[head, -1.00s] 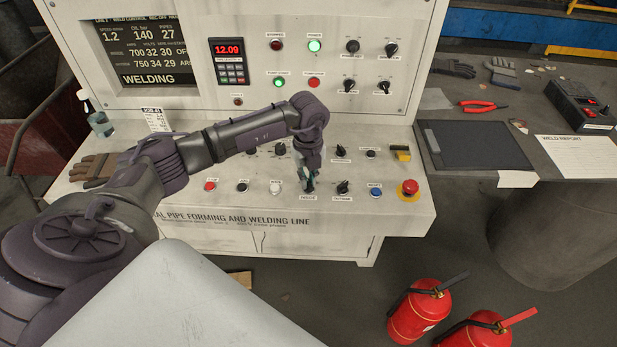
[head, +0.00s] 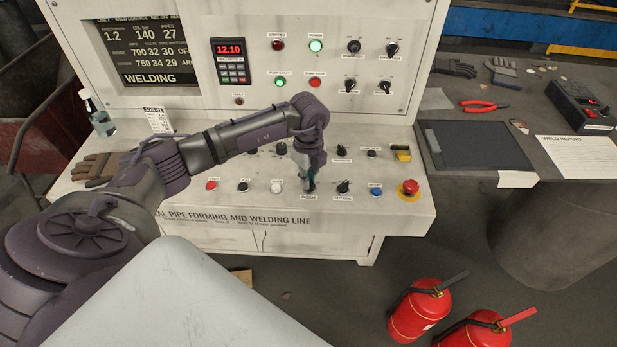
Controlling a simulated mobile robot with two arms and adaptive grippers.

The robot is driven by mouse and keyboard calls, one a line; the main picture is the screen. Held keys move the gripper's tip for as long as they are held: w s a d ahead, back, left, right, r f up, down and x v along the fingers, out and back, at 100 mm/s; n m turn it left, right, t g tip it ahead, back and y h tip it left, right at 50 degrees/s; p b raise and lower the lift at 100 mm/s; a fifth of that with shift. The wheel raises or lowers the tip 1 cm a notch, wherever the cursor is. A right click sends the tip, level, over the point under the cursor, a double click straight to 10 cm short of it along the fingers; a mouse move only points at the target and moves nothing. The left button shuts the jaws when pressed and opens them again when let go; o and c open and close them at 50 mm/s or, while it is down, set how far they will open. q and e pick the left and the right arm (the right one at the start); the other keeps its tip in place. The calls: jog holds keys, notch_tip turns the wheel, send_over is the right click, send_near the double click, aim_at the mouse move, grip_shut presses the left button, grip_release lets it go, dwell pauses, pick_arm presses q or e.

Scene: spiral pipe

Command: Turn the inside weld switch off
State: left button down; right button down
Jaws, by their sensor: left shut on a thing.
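The inside weld switch stands above the "INSIDE" label (head: 309,197) on the sloped console desk (head: 405,222). My left gripper (head: 309,187) points down over it and is shut on its knob. The gripper hides most of the knob, so its angle cannot be told. The black outside switch (head: 343,187) is just to the right, apart from the gripper. The screen (head: 150,55) reads "WELDING". My right gripper is not in view.
A white button (head: 276,187) is close on the left of the gripper. A blue button (head: 376,192) and a red emergency stop (head: 409,188) are to the right. Gloves (head: 95,168) lie at the desk's left. Two fire extinguishers (head: 420,312) stand on the floor at right.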

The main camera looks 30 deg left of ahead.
pick_arm(q)
jog(key=shift+w+r, duration=0.1)
jog(key=c, duration=1.2)
grip_release()
notch_tip(320, 180, up, 12)
jog(key=shift+f, duration=0.1)
